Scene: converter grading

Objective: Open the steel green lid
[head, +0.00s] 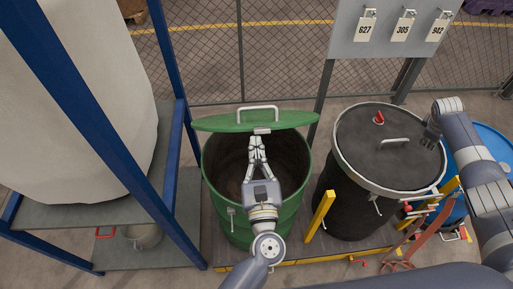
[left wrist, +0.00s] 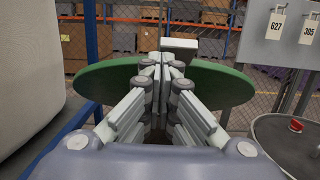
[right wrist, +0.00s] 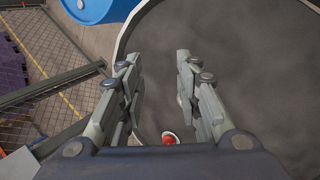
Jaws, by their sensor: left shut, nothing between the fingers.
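The green steel lid (head: 215,122) is tilted up at the back of the green drum (head: 231,217), whose dark inside shows. A pale handle (head: 258,108) stands on the lid. My left gripper (head: 257,140) is shut and empty, with its fingertips at the lid's lower front side, below the handle. In the left wrist view the lid (left wrist: 110,84) spreads behind the fingers; whether they touch it I cannot tell. My right gripper (right wrist: 155,60) is open and empty above the rim of the black drum's lid (head: 375,150).
The black drum (head: 340,205) has a red knob (head: 379,118) on its closed lid. A blue drum (head: 490,145) stands at the right. A blue frame (head: 170,170) with a large white bag is at left. A yellow post (head: 319,216) stands between the drums. A tag board (head: 390,35) and mesh fence stand behind.

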